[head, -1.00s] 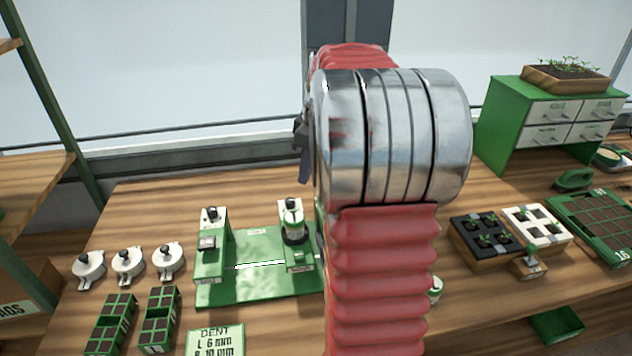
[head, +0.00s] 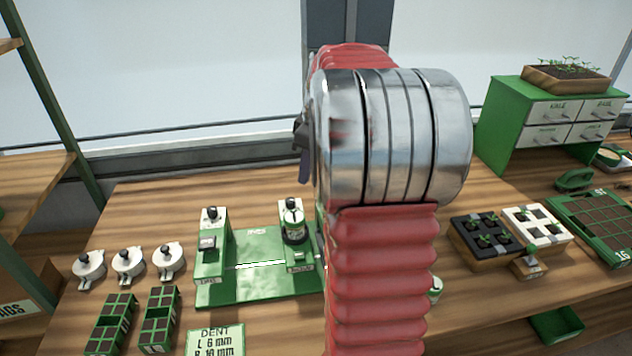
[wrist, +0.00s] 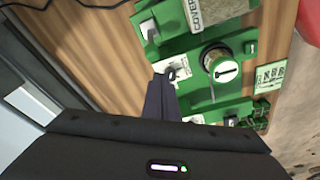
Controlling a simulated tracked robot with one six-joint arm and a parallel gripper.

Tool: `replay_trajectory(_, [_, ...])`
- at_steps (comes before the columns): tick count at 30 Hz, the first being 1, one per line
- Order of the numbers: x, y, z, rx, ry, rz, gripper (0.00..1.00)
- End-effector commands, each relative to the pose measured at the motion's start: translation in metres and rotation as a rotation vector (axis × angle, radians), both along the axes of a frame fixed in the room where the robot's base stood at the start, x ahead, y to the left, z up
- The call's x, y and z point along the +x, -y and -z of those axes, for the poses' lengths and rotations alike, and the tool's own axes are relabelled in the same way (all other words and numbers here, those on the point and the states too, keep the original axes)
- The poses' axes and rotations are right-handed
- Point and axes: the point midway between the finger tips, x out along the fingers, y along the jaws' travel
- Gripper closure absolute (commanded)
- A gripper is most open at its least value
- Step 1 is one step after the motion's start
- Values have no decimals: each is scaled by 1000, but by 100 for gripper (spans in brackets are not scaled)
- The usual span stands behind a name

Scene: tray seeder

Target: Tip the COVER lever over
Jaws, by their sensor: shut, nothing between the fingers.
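The green seeder (head: 262,285) stands on the bench in the head view, with a left post (head: 210,250) and a right post (head: 300,250) showing; my arm hides the part further right. In the wrist view, a white sign reading COVER (wrist: 196,14) is at the top of the green machine (wrist: 205,105). A white plate (wrist: 148,29) shows beside it. My gripper (wrist: 162,80) is shut and empty. Its tips are at a small round knob (wrist: 171,74) on another white plate; I cannot tell if they touch. I cannot make out which part is the COVER lever.
White round pieces (head: 128,263) with dark knobs and green cell trays (head: 158,318) stand left of the seeder. A DENT card (head: 215,341) lies in front. At the right are a black pot tray (head: 485,235), a white one (head: 537,225) and a drawer cabinet (head: 548,120).

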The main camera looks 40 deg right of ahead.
Motion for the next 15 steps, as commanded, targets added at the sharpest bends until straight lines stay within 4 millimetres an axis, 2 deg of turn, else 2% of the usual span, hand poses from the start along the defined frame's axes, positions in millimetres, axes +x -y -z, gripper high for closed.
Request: replay_trajectory(15, [0,0,14,1,0,0,100])
